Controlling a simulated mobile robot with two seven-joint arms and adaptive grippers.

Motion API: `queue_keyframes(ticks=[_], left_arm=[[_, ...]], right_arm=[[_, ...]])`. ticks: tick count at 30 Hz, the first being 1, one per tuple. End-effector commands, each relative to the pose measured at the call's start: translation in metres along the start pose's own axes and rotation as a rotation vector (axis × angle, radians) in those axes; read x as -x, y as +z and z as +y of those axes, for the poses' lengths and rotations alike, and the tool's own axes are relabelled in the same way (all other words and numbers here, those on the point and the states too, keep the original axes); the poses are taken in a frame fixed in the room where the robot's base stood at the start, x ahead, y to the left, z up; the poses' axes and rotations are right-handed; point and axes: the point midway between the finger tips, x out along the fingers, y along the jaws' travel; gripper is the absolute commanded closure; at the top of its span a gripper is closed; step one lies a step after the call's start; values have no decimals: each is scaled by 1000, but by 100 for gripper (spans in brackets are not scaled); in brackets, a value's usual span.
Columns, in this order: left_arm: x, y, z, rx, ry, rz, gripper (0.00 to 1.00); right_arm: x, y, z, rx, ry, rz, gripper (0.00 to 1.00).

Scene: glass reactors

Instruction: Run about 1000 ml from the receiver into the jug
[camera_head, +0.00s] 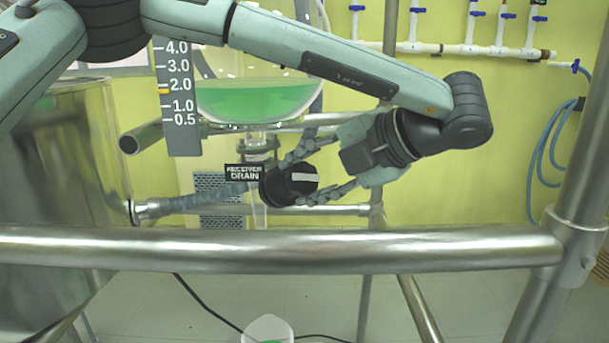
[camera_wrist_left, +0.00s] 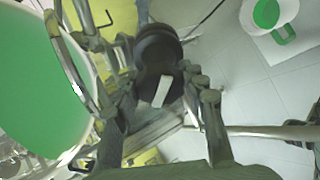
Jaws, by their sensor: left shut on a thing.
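The glass receiver (camera_head: 255,100) hangs at upper centre with green liquid in its bowl, its surface near the 2.0 mark of the grey scale (camera_head: 182,110). My left gripper (camera_head: 297,180) is shut on this knob, one finger on each side. The white jug (camera_head: 268,328) stands on the floor below, cut by the frame edge; green shows inside it in the left wrist view (camera_wrist_left: 268,14). My right gripper is out of view.
A "RECEIVER DRAIN" label (camera_head: 243,173) sits beside the knob. A thick steel rail (camera_head: 280,250) crosses in front, below the gripper. A braided hose (camera_head: 200,200) runs left to a steel vessel (camera_head: 60,160). A dark cable (camera_head: 205,300) lies on the floor near the jug.

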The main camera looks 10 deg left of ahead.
Motion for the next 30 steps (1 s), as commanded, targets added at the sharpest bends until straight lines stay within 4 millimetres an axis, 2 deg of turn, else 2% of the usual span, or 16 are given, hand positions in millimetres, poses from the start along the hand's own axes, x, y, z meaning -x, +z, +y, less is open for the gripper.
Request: queue_keyframes(ticks=[11,12,17,26,30], left_arm=[[0,0,0,-4,2,-2,87],[0,0,0,-4,2,-2,57],[0,0,0,-4,2,-2,38],[1,0,0,-4,2,-2,37],[14,1,0,-4,4,-4,37]], right_arm=[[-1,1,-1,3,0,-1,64],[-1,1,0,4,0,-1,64],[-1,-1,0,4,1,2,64],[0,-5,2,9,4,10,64],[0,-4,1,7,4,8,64]])
